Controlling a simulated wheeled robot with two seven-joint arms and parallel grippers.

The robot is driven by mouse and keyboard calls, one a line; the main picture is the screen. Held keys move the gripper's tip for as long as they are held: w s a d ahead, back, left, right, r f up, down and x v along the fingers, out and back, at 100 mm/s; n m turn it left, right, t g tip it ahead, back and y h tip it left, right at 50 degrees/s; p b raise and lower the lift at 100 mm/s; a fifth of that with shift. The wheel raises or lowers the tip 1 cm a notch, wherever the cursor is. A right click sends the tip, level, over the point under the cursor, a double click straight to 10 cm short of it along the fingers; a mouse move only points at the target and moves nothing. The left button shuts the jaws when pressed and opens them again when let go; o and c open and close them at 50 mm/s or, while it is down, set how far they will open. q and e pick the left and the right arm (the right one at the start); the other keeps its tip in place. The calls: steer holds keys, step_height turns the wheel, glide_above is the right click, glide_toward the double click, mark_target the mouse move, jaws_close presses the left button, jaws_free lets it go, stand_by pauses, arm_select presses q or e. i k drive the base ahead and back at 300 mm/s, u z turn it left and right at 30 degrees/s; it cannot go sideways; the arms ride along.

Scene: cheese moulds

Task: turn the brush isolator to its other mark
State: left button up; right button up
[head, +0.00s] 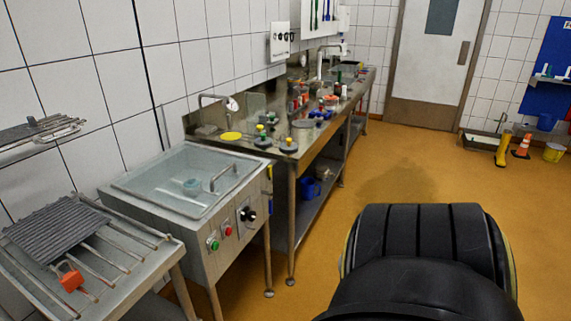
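A steel washing unit (150,221) with a clear-covered basin stands along the wall at the left. On its front panel is a black rotary knob (247,214) on a pale plate, which looks like the brush isolator. It is too small to tell which mark it points to. Left of it are a red button (228,231) and a green button (213,244). Neither of my grippers is in view, and nothing touches the knob.
A steel drain table (130,262) with a grey ribbed mat (54,232) and an orange-red item (71,280) stands at the near left. A long steel bench (304,160) holds many small items beyond the unit. The orange floor (390,165) before the bench is clear.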

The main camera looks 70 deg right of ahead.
mark_target(245, 214)
steer(key=z, duration=1.85)
